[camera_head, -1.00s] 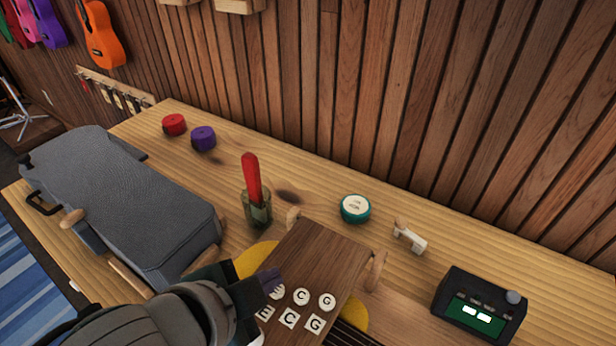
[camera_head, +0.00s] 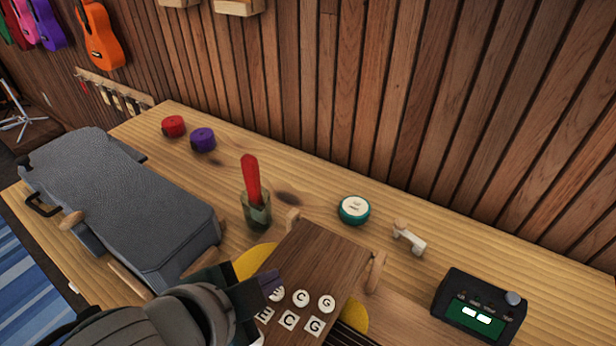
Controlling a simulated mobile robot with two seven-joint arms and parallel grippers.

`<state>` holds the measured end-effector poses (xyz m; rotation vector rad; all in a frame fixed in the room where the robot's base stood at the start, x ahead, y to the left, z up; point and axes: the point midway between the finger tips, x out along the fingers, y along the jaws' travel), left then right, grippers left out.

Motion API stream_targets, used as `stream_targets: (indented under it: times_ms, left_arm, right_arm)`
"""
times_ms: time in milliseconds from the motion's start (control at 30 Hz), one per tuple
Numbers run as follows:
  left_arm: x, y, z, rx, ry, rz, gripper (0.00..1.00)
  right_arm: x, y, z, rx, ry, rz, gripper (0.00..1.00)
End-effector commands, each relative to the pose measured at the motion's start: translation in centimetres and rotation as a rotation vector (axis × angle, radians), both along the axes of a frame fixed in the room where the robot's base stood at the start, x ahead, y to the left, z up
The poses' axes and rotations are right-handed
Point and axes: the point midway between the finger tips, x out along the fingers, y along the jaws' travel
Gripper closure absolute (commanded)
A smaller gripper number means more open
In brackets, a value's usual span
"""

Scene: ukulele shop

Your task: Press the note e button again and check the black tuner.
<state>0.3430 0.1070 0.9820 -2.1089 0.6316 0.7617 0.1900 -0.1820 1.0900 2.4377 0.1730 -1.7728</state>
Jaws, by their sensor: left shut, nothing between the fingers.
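The note E button (camera_head: 278,294) is a round white button on a brown wooden board (camera_head: 318,262), partly covered by my left gripper. The C button (camera_head: 301,298) and G button (camera_head: 326,304) sit to its right, with square E, C and G labels below. My left gripper (camera_head: 272,281) is shut and empty, its fingertips at the E button; I cannot tell if they press it. The black tuner (camera_head: 480,306) stands at the right with a lit green screen, two bright white blocks on it and a grey knob. My right gripper is not in view.
A grey instrument case (camera_head: 115,200) lies at the left. A glass jar with a red-handled tool (camera_head: 252,180), a teal round tin (camera_head: 354,209), a small white and wooden item (camera_head: 409,237), and red (camera_head: 173,126) and purple (camera_head: 203,139) round items stand on the bench.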

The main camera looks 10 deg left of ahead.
Motion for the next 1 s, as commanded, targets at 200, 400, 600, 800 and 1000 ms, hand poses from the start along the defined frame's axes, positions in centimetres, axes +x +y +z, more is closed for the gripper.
stream_targets:
  times_ms: [200, 400, 600, 800, 1000]
  left_arm:
    - [0.00, 0.00, 0.00, 0.000, 0.000, 0.000, 1.00]
    - [0.00, 0.00, 0.00, 0.000, 0.000, 0.000, 1.00]
    - [0.00, -0.01, -0.31, 0.000, 0.000, 0.000, 1.00]
    - [0.01, -0.01, -0.91, 0.000, 0.000, 0.000, 1.00]
    - [0.02, 0.00, -0.84, 0.000, 0.000, 0.000, 1.00]
  right_arm:
    - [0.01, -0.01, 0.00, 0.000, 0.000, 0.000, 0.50]
    - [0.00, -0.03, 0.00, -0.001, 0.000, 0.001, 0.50]
    - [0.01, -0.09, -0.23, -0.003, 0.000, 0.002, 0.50]
    - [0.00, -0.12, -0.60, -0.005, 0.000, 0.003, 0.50]
    - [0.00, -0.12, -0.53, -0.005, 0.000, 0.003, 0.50]
